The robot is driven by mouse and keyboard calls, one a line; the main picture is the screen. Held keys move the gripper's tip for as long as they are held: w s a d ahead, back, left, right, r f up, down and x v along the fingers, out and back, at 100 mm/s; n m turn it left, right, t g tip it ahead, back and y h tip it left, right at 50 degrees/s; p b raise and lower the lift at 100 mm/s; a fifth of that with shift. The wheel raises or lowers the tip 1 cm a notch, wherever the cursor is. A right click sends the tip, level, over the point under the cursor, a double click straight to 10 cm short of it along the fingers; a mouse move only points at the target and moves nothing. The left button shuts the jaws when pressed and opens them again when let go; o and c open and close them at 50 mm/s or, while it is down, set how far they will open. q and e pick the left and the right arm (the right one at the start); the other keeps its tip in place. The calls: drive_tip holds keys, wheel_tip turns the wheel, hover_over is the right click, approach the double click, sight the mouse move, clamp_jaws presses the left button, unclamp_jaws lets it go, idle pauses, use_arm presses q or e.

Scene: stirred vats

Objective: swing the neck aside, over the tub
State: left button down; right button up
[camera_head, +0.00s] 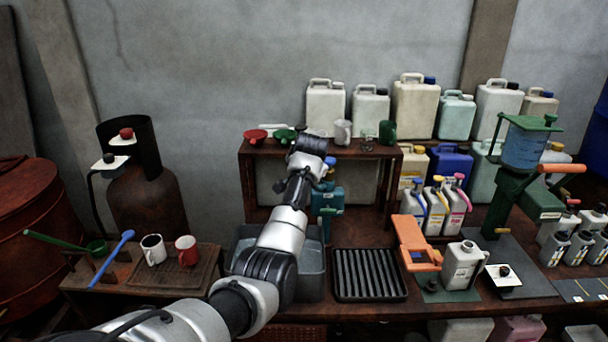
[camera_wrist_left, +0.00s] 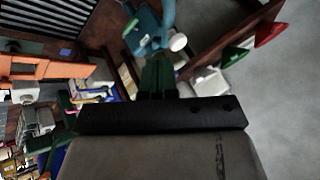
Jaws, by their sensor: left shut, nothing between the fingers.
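My right gripper is not in view.
A ribbed black tray (camera_head: 369,275) lies right of the tub. An orange stand (camera_head: 412,243) and a white jug (camera_head: 462,264) are further right. A wooden shelf (camera_head: 250,151) holding funnels and mugs rises behind. Two mugs stand on a board at left.

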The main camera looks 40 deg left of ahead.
use_arm(q)
drive_tip(key=v, duration=0.3)
drive_tip(key=shift+s+a+b, duration=0.2)
drive_tip(key=shift+a+b, duration=0.05)
drive_tip(key=shift+b, duration=0.1)
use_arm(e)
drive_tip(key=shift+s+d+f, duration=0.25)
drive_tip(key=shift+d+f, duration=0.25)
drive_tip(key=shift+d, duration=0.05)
use_arm(q)
drive_tip(key=shift+s+d+r, duration=0.1)
